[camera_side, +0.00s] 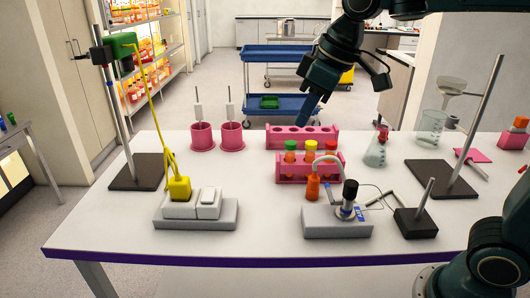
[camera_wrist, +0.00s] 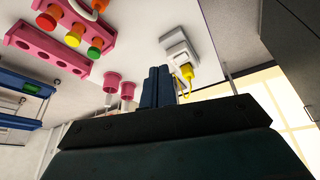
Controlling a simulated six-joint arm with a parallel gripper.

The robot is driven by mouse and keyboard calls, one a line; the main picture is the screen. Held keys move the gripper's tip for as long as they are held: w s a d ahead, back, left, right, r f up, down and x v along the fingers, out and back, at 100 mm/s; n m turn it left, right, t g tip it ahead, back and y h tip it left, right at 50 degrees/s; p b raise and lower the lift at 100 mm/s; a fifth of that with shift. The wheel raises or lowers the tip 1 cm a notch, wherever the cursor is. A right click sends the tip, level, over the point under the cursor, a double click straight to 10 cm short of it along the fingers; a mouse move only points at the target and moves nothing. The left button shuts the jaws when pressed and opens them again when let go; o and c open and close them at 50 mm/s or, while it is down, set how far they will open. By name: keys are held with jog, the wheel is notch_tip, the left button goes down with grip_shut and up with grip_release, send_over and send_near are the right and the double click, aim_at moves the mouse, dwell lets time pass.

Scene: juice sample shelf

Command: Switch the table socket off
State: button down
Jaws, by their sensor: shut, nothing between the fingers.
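The table socket (camera_side: 195,220) is a grey block with white raised parts, at the front left of the table. Its white rocker switch (camera_side: 208,199) is on the right part; I cannot tell its on or off position. A yellow plug (camera_side: 180,188) with a yellow cord sits in the left part. My gripper (camera_side: 302,121) is shut and empty, in the air above the rear middle of the table, well away from the socket. In the wrist view, my gripper (camera_wrist: 157,72) shows with the socket (camera_wrist: 180,43) and yellow plug (camera_wrist: 187,71) beyond it.
Pink tube racks (camera_side: 303,135) stand below my gripper. Two pink cups (camera_side: 201,136) are at the back left. A metal stand (camera_side: 136,171) is left of the socket, with the yellow cord hanging from it. A grey device (camera_side: 330,228) is right of the socket. The table between them is clear.

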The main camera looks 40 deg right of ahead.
jog(key=w+a+f+n, duration=0.2)
jog(key=w+a, duration=0.2)
jog(key=w, duration=0.3)
jog(key=w+a+f+n+g, duration=0.1)
jog(key=w+a+f+n, duration=0.1)
jog(key=w+a, duration=0.3)
jog(key=w+f, duration=0.1)
jog(key=w, duration=0.2)
jog(key=shift+a+y, duration=0.25)
jog(key=shift+y, duration=0.15)
jog(key=shift+f, duration=0.1)
send_over(208, 190)
jog(key=f, duration=0.7)
jog(key=s+f, duration=0.1)
jog(key=f, duration=0.3)
jog(key=shift+d+f, duration=0.15)
jog(key=shift+f, duration=0.2)
jog(key=shift+w+d+f, duration=0.1)
jog(key=shift+w+f, duration=0.05)
jog(key=shift+f, duration=0.7)
jog(key=shift+w+d+f, duration=0.1)
jog(key=shift+d+f, duration=0.05)
jog(key=shift+f, duration=0.2)
